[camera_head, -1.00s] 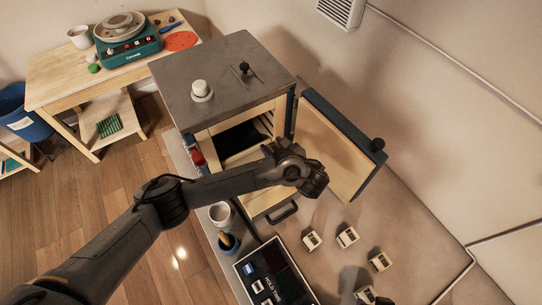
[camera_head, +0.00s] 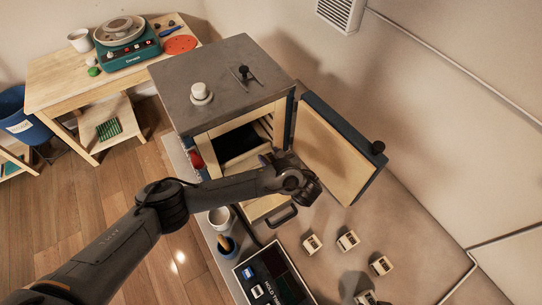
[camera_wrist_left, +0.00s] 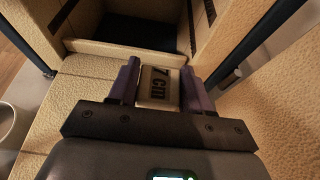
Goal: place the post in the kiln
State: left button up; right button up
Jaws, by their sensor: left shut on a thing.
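My left gripper (camera_wrist_left: 160,76) is shut on a small cream post (camera_wrist_left: 158,90) marked "7 cm", which sits between its two purple fingers in the left wrist view. In the head view my left gripper (camera_head: 268,160) is at the front opening of the kiln (camera_head: 218,82), and my wrist hides the post. The kiln is a grey-topped box with its door (camera_head: 335,150) swung open to the right. In the left wrist view the dark kiln interior (camera_wrist_left: 140,28) lies ahead of the post, beyond a pale front ledge (camera_wrist_left: 125,50). My right gripper is not in view.
Several similar small posts (camera_head: 347,240) stand on the bench right of the controller (camera_head: 268,278). A white cup (camera_head: 219,218) and a dark cup (camera_head: 228,247) stand left of them. The open door bounds the space right of my gripper. A side table (camera_head: 60,88) stands far left.

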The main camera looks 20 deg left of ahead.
aim_at(272, 157)
pick_arm(q)
jog(key=o, duration=1.2)
jog(key=shift+r, duration=0.15)
jog(key=v, duration=0.5)
jog(key=shift+d+p, duration=0.15)
jog(key=shift+p, duration=0.15)
jog(key=p+v, duration=0.6)
jog(key=shift+s+d+r, duration=0.1)
jog(key=shift+s+d, duration=0.15)
